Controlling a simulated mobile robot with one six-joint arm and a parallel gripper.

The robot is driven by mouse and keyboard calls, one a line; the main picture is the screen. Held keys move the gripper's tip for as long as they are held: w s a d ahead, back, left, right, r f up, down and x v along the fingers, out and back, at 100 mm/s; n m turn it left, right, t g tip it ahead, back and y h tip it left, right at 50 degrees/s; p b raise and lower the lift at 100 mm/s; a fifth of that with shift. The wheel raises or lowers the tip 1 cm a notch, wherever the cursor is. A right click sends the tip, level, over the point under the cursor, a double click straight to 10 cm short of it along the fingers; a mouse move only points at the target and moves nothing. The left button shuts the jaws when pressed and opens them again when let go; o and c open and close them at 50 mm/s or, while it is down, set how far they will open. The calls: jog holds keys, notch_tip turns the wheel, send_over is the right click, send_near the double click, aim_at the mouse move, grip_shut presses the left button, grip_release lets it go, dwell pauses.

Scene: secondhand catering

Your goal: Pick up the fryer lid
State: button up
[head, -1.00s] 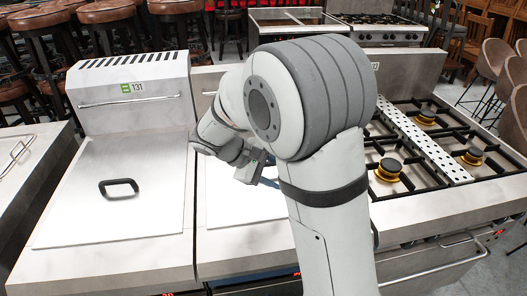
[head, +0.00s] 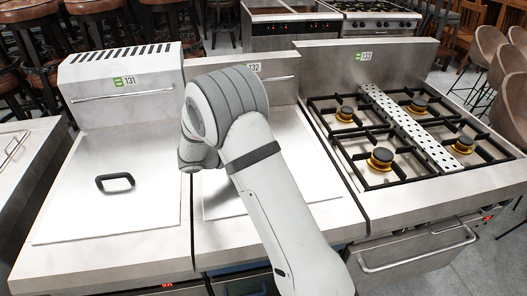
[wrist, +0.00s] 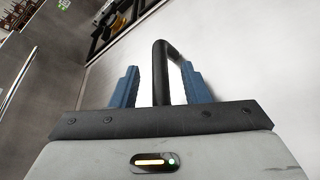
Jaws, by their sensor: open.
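The middle fryer, labelled 132, has a flat steel lid (head: 300,160), partly hidden by my arm in the head view. In the wrist view, a black bar handle (wrist: 161,88) stands on a pale flat lid (wrist: 245,60). My gripper (wrist: 160,72) has its two blue fingers apart, one on each side of the handle, with a gap visible on both sides. The head view hides my gripper behind my arm. The left fryer, labelled 131, has its own lid (head: 75,210) with a black handle (head: 115,182), lying flat.
A gas range (head: 345,185) with several burners and a perforated metal strip (head: 405,125) stands to the right. Upright back panels rise behind both fryers. Another steel counter (head: 25,165) is at the far left. Stools (head: 100,15) stand behind.

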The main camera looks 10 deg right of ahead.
jog(key=shift+x, duration=1.1)
jog(key=shift+s, duration=0.1)
jog(key=shift+c, duration=0.4)
grip_shut()
jog(key=shift+r, duration=0.15)
